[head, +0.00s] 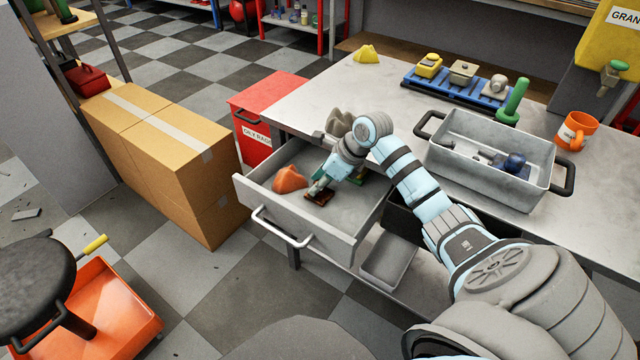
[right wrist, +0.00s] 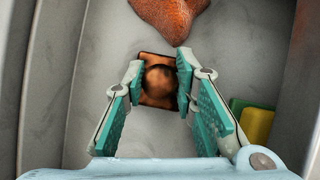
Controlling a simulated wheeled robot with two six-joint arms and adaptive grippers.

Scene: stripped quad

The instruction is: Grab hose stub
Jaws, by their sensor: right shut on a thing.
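My right gripper (head: 320,186) reaches down into the open drawer (head: 295,222). Its fingers (right wrist: 157,85) are shut on a small brown piece (right wrist: 158,80) with a squarish outline and a dark round middle. The piece also shows at the fingertips in the head view (head: 319,197), low in the drawer. I cannot tell from its shape whether this is the hose stub. My left gripper is not in view.
An orange lumpy cloth (head: 289,180) lies beside the gripper in the drawer. A yellow-and-green sponge (right wrist: 254,122) lies at the right in the wrist view. A grey metal tray (head: 490,175) and an orange mug (head: 577,130) stand on the bench.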

